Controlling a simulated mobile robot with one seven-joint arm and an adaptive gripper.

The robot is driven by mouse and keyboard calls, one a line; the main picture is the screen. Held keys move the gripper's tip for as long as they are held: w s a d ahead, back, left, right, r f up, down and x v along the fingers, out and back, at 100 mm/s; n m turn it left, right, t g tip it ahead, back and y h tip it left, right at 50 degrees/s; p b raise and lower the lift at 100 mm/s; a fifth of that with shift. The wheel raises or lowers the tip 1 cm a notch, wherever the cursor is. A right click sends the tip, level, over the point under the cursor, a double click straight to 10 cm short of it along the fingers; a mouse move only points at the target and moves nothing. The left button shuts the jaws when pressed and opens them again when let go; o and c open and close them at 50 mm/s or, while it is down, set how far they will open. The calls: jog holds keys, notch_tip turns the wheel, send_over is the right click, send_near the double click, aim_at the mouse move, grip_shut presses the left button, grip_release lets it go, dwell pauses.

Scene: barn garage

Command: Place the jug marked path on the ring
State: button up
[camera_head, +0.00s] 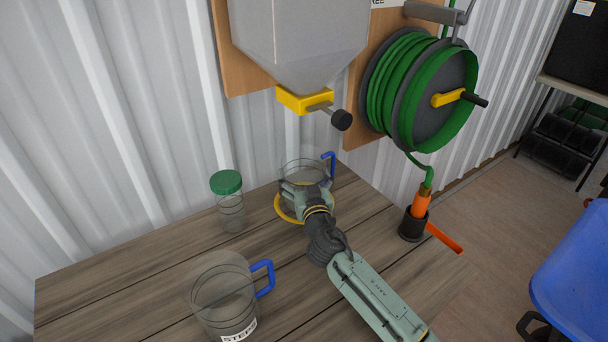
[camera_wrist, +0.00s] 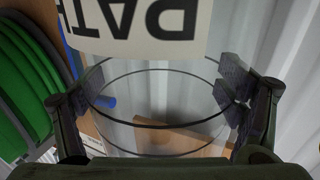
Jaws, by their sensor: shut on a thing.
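The jug marked PATH (camera_head: 303,168) is clear, with dark rings and a blue handle at its right. In the wrist view its white label (camera_wrist: 140,25) reads PATH upside down, and the clear wall fills the space between the fingers. My gripper (camera_head: 306,189) is shut around the jug; its fingers show on both sides in the wrist view (camera_wrist: 165,105). The yellow ring (camera_head: 279,210) lies on the table under the gripper and jug, partly hidden by them. I cannot tell whether the jug's base touches the ring.
A second clear jug (camera_head: 222,290), marked STEPS, stands at the front of the wooden table (camera_head: 110,275). A green-lidded jar (camera_head: 230,200) stands left of the ring. A grey hopper with a yellow outlet (camera_head: 304,99) hangs above the jug. A black holder (camera_head: 412,225) with an orange nozzle stands right.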

jog(key=shift+f, duration=0.2)
jog(key=o, duration=1.1)
jog(key=shift+c, duration=0.2)
jog(key=shift+r, duration=0.15)
jog(key=shift+r, duration=0.25)
jog(key=s+b, duration=0.2)
jog(key=s, duration=0.1)
jog(key=s+d+b, duration=0.1)
jog(key=s, duration=0.3)
jog(key=s+d+b, duration=0.1)
jog(key=s+b, duration=0.1)
jog(key=s, duration=0.2)
jog(key=shift+s+d+f+b, duration=0.1)
jog(key=shift+d+f+b, duration=0.05)
jog(key=shift+f+b, duration=0.15)
jog(key=shift+s+r, duration=0.1)
jog(key=shift+s, duration=0.2)
